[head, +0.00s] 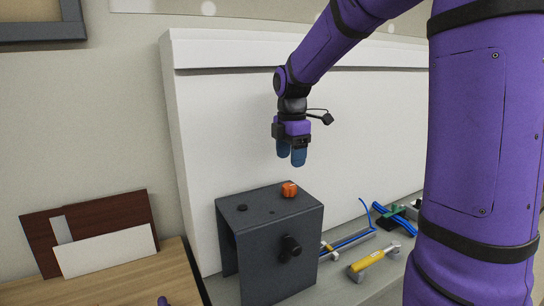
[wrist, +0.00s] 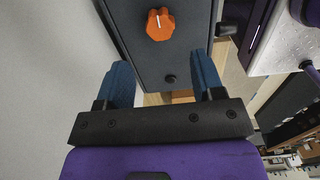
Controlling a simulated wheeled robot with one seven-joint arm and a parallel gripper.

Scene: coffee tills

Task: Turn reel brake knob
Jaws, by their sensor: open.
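The orange reel brake knob (head: 289,189) sits on top of a dark grey box-shaped stand (head: 250,219). In the wrist view the knob (wrist: 160,24) is lobed, with a white line on its top, and lies beyond the fingertips. My gripper (head: 291,162) points down above the stand, apart from the knob. Its two blue fingers (wrist: 165,75) are spread with nothing between them.
A small black knob (head: 242,208) is on the stand's top and a larger black knob (head: 290,247) on its side. A yellow-handled tool (head: 368,262) and blue cables (head: 352,240) lie at right. A white panel (head: 240,130) stands close behind.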

